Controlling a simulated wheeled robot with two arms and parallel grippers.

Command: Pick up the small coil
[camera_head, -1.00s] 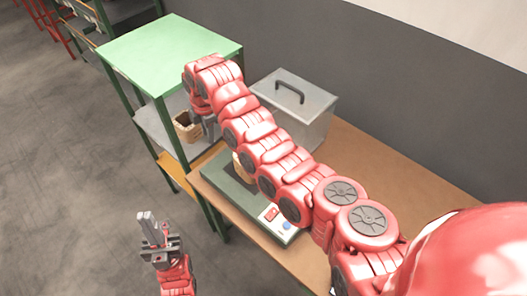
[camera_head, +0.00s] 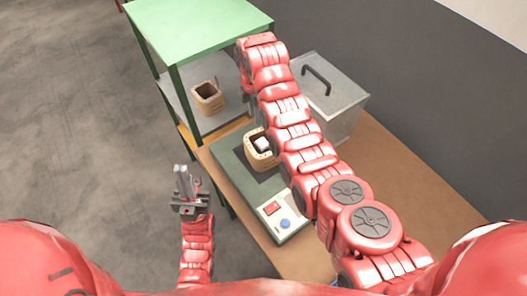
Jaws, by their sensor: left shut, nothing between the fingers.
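One tan, square, hollow coil (camera_head: 207,91) sits on the middle shelf of the green-topped rack. A second tan coil (camera_head: 252,158) stands on the green device, with a pale block inside its opening; my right arm passes close on its right. I cannot tell for sure which coil is the smaller. My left gripper (camera_head: 182,172) is shut and empty, pointing up, left of the device and apart from both coils. My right gripper (camera_head: 246,88) is mostly hidden behind my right arm's end, right of the shelf coil; its fingers cannot be made out.
The rack's green top (camera_head: 200,28) overhangs the shelf. The green device (camera_head: 231,163) has a red and a blue button on its front panel. A grey metal box (camera_head: 345,97) with a handle stands behind my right arm on the brown table (camera_head: 410,175). Floor at left is clear.

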